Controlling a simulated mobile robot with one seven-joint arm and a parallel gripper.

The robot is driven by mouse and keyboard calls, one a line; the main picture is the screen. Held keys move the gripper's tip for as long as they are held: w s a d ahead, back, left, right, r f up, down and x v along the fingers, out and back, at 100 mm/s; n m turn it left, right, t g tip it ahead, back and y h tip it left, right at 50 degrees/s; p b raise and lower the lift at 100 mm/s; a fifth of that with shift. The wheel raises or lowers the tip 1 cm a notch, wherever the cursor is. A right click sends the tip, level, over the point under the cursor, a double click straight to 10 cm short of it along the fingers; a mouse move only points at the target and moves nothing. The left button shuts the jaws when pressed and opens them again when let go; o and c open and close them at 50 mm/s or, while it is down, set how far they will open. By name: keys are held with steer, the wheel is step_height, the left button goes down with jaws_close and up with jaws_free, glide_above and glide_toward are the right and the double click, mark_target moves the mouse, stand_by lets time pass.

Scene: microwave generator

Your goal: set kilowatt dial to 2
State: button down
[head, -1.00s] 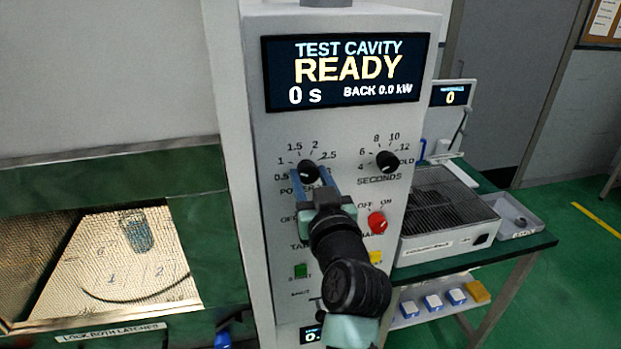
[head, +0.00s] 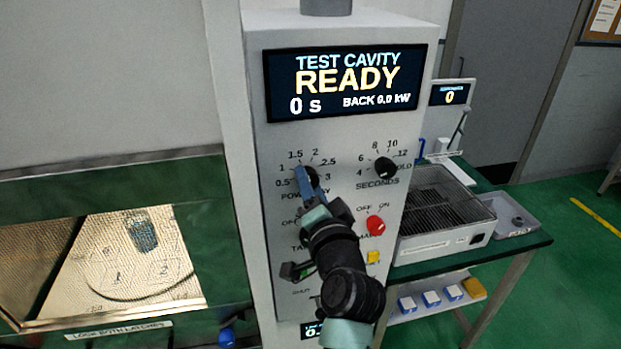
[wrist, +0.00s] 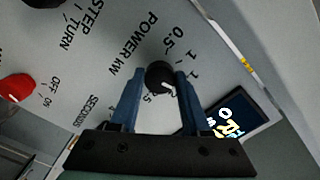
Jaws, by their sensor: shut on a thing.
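The kilowatt dial (head: 313,176) is a round black knob marked POWER kW, on the grey panel below the screen. Its printed scale runs from 0.5 to 3. My gripper (head: 306,185) is at the dial from below and hides part of it. In the wrist view the blue fingers of my gripper (wrist: 160,80) stand on both sides of the black dial (wrist: 158,74) and are shut on it. A white pointer mark on the dial points to the lower right, between the 1.5 side and the 2.5 label. A finger hides the numbers there, so its exact setting is unclear.
The screen (head: 347,82) reads READY, 0 s, BACK 0.0 kW. Close right are the SECONDS dial (head: 385,167), a red knob (head: 375,226) and a yellow button (head: 373,257). A wire-racked tray (head: 440,212) is at right.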

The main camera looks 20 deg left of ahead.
steer(key=shift+m+p, duration=1.7)
steer(key=shift+m, duration=1.7)
steer(key=shift+f, duration=0.1)
steer(key=shift+c, duration=1.8)
jaws_free()
steer(key=b+v, duration=0.3)
steer(key=v, duration=1)
